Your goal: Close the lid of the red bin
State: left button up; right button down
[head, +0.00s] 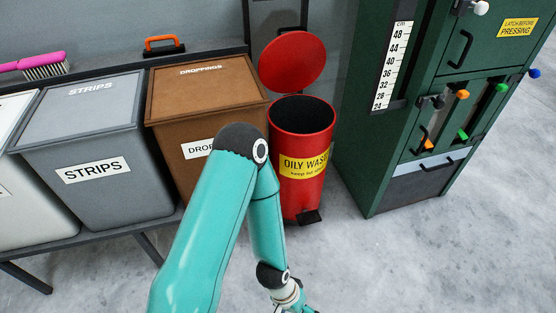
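The red bin (301,192) stands on the floor right of centre, a round can with a yellow "OILY WASTE" label and a dark pedal (309,217) at its foot. Its round red lid (292,62) is open, tilted up behind the rim, and the dark inside shows. My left arm (205,220) reaches up from the bottom, bends at the elbow left of the bin, and drops down in front of it. Its wrist (286,291) is at the lower edge, below the bin. The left gripper is mostly cut off there, so its fingers cannot be judged. My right gripper is out of view.
A brown bin (205,96) and a grey "STRIPS" bin (85,140) stand on a dark bench at left. A brush (44,66) and an orange-handled tool (163,45) lie behind them. A green cabinet (375,155) with coloured knobs stands at right. Floor at lower right is clear.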

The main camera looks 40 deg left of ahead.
aim_at(291, 61)
jog(key=z, duration=0.05)
jog(key=k, duration=1)
jog(key=u, duration=0.75)
jog(key=i, duration=1)
jog(key=z, duration=0.05)
